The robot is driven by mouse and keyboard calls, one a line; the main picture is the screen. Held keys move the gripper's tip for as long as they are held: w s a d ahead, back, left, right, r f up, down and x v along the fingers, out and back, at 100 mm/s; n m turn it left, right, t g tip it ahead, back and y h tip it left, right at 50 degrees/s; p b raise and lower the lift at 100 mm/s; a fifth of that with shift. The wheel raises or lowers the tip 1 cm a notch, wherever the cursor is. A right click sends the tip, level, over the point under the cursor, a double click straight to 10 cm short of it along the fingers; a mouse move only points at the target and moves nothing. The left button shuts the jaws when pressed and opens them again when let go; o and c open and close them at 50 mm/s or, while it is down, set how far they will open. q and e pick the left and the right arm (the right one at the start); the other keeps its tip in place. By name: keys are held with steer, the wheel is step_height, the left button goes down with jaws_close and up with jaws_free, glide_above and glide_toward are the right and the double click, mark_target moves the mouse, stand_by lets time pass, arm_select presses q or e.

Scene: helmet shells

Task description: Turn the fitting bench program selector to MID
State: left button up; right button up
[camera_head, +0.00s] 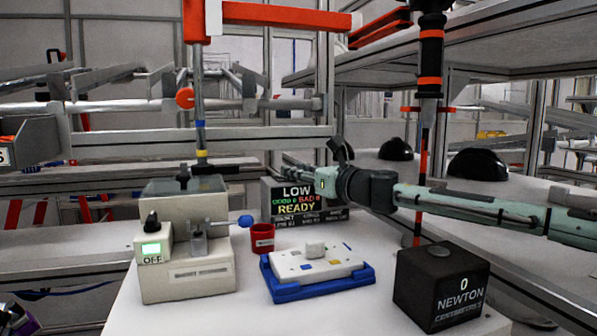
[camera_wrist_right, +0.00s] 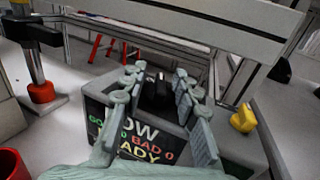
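The display box (camera_head: 309,205) stands at the back of the white table and reads LOW, GOOD 0, BAD 0, READY. In the right wrist view, a black selector knob (camera_wrist_right: 158,92) stands at the top of the display box (camera_wrist_right: 98,112). My right gripper (camera_head: 308,174) reaches in from the right above the box. In the right wrist view its fingers (camera_wrist_right: 158,100) are apart, one on each side of the knob, with visible gaps. In the head view the knob is hidden behind my gripper. A dark part (camera_head: 18,318) at the lower left corner may be my left gripper; its fingers are unclear.
A beige machine (camera_head: 188,283) with a green screen and OFF label stands left. A red cup (camera_head: 262,238), a blue tray (camera_head: 320,288) holding a white block and a black NEWTON box (camera_head: 440,288) stand in front. Black helmet shells (camera_head: 478,163) lie at the right.

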steer(key=shift+c, duration=0.3)
jaws_close()
steer(key=shift+m+t+h, duration=0.4)
steer(key=shift+h, duration=0.1)
steer(key=m+t+h, duration=0.1)
steer(key=h, duration=0.1)
steer(key=m+t+h, duration=0.1)
steer(key=m+h, duration=0.1)
steer(key=h, duration=0.1)
steer(key=shift+a+m, duration=0.15)
steer(key=shift+m, duration=0.15)
steer(key=shift+f+m+t+h, duration=0.1)
steer(key=shift+m+t+h, duration=0.15)
steer(key=shift+m+h, duration=0.85)
steer(key=shift+m+t+h, duration=0.25)
steer(key=shift+m+h, duration=0.35)
steer(key=shift+h, duration=1)
steer(key=shift+d, duration=0.2)
